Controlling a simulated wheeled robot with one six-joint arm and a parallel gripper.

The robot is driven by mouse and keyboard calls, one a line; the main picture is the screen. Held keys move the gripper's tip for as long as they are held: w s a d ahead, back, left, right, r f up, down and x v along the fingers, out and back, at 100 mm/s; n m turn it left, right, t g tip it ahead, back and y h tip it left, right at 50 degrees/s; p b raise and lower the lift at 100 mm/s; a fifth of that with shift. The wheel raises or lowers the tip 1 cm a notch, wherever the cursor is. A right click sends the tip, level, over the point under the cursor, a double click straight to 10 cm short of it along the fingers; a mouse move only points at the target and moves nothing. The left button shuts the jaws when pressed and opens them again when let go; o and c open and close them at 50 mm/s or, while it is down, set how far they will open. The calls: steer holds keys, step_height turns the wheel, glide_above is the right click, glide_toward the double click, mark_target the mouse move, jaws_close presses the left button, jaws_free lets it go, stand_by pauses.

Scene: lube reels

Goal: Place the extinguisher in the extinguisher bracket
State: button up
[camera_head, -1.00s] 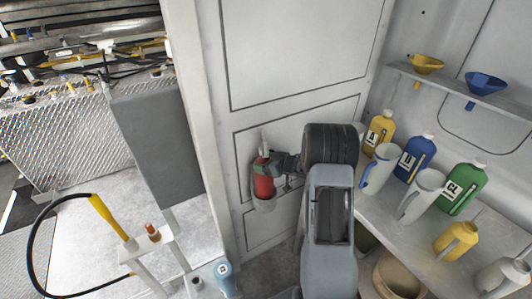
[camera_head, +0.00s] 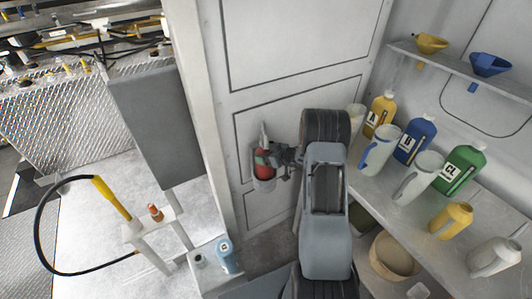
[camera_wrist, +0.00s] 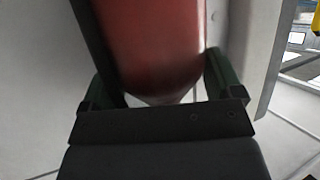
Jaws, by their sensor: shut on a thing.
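The red extinguisher (camera_head: 263,164) stands upright against the white wall panel in the head view, with its grey top above it. A light grey cup-like bracket (camera_head: 264,184) is around its lower end; whether the extinguisher rests on the bracket's bottom cannot be seen. My gripper (camera_head: 270,158) reaches in from the right and is shut on the extinguisher's body. In the wrist view the red extinguisher (camera_wrist: 155,45) fills the space between the two fingers of my gripper (camera_wrist: 160,85), close to the camera.
A shelf at right holds yellow (camera_head: 381,112), blue (camera_head: 414,140) and green jugs (camera_head: 462,170) with white pitchers. A grey panel (camera_head: 153,125) stands left of the door post. A blue bottle (camera_head: 225,256) stands low in front, with a yellow-handled hose (camera_head: 112,199) at left.

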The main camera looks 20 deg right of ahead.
steer(key=o, duration=1.8)
steer(key=shift+f, duration=0.1)
steer(key=b+v, duration=0.2)
steer(key=v, duration=1)
step_height(320, 180, up, 14)
steer(key=a+m+h, duration=0.3)
steer(key=m+h, duration=0.1)
steer(key=h, duration=0.5)
steer(key=s+a+g+y, duration=0.1)
steer(key=s+a+g, duration=0.1)
steer(key=s+a, duration=0.3)
steer(key=s+a+r+m+g, duration=0.1)
steer(key=s+a+g, duration=0.1)
steer(key=s+a, duration=0.3)
steer(key=s+a+r+g+y, duration=0.1)
steer(key=s+a+g, duration=0.2)
steer(key=s, duration=0.7)
steer(key=shift+s+a+r+m+y, duration=0.1)
steer(key=shift+a+m+y, duration=0.1)
steer(key=shift+a, duration=0.3)
steer(key=shift+s+a+r+m+y, duration=0.1)
steer(key=shift+s+a+m, duration=0.1)
steer(key=shift+a, duration=0.3)
